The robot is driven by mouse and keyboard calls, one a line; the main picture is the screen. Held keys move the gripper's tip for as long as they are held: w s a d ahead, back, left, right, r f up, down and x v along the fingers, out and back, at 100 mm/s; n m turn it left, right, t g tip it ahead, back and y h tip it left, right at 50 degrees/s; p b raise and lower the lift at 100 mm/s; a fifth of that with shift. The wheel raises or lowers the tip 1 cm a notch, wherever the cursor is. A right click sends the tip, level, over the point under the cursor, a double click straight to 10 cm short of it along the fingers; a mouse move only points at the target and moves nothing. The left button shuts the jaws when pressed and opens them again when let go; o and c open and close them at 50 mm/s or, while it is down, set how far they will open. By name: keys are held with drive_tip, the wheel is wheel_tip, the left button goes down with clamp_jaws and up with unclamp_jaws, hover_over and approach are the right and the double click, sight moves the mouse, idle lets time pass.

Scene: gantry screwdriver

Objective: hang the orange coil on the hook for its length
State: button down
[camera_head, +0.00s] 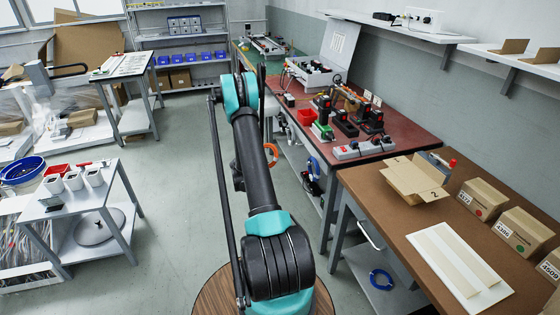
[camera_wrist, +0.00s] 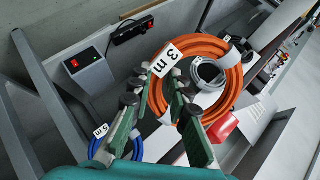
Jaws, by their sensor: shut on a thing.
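In the head view part of the orange coil (camera_head: 271,154) shows just right of my arm, beside the red-topped bench. My gripper (camera_wrist: 158,82), with green finger pads, is shut on the coil's left side near the tag; the fingers hide the exact contact. A blue coil (camera_wrist: 98,148) with its own white tag is at lower left in the wrist view. I cannot make out a hook clearly in either view.
A grey coil (camera_wrist: 208,76) shows through the orange ring. A grey switch box (camera_wrist: 80,72) and a black power strip (camera_wrist: 131,28) lie to the left. The red-topped bench (camera_head: 400,137) carries tools and chargers. The floor (camera_head: 172,190) left of my arm is clear.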

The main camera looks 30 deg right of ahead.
drive_tip(key=d+f+m+g+h, duration=0.2)
drive_tip(key=d+h, duration=0.3)
drive_tip(key=d, duration=1.4)
drive_tip(key=shift+s+f+m+g, duration=0.35)
drive_tip(key=shift+m+g, duration=0.25)
drive_tip(key=shift+m, duration=0.3)
idle(0.5)
drive_tip(key=c, duration=1.4)
unclamp_jaws()
drive_tip(key=shift+o, duration=0.2)
drive_tip(key=v, duration=1.2)
drive_tip(key=shift+f, duration=0.25)
drive_tip(key=shift+w+a+r, duration=0.1)
